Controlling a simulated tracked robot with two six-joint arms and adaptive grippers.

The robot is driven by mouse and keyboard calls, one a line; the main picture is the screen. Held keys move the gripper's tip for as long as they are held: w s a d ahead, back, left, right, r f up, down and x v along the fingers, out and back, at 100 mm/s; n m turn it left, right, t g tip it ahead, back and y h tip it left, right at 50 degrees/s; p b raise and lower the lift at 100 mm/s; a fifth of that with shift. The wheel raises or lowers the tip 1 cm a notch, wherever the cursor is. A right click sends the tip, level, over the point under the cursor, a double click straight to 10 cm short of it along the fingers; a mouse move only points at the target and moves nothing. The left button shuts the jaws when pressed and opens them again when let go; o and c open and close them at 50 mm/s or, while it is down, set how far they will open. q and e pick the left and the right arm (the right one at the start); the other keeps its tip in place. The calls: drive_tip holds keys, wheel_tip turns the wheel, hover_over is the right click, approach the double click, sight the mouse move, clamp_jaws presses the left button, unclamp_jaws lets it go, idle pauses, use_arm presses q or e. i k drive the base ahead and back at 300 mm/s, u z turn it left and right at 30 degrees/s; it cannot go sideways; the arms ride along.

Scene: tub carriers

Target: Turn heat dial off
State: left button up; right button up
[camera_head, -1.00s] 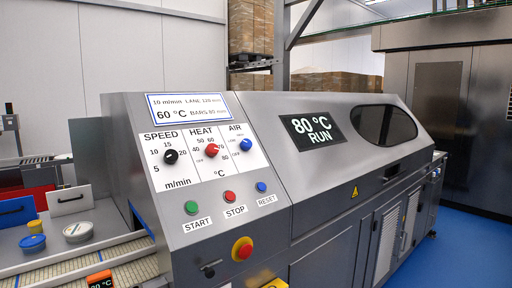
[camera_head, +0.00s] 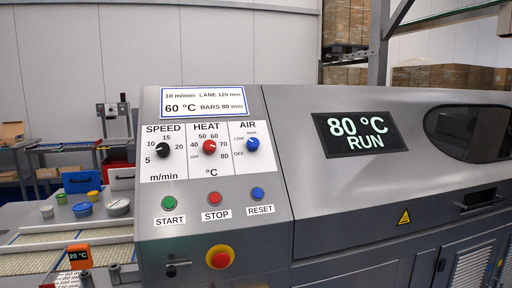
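The red heat dial (camera_head: 209,147) sits in the middle of the white dial strip on the grey machine's control panel, under the word HEAT. Its scale runs from OFF at lower left through 40, 50, 60 and 70 to 80. Its pointer looks turned to the upper right, near 70, but is small. The black speed dial (camera_head: 163,150) is to its left and the blue air dial (camera_head: 252,144) to its right. The display (camera_head: 357,135) reads 80 °C RUN. Neither of my grippers is in view.
Below the dials are green start (camera_head: 169,203), red stop (camera_head: 215,199) and blue reset (camera_head: 257,193) buttons. A red emergency knob (camera_head: 220,257) on yellow sits lower. A label (camera_head: 203,102) reads 60 °C. A conveyor (camera_head: 40,262) and tubs (camera_head: 117,207) are at left.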

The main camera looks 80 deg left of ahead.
sight(209, 146)
drive_tip(key=z, duration=0.45)
drive_tip(key=i, duration=0.3)
drive_tip(key=u, duration=2.45)
drive_tip(key=i, duration=0.2)
drive_tip(key=u, duration=1.85)
drive_tip(key=i, duration=0.55)
drive_tip(key=z, duration=0.2)
drive_tip(key=k, duration=0.55)
drive_tip(key=u, duration=0.2)
drive_tip(key=i, duration=0.4)
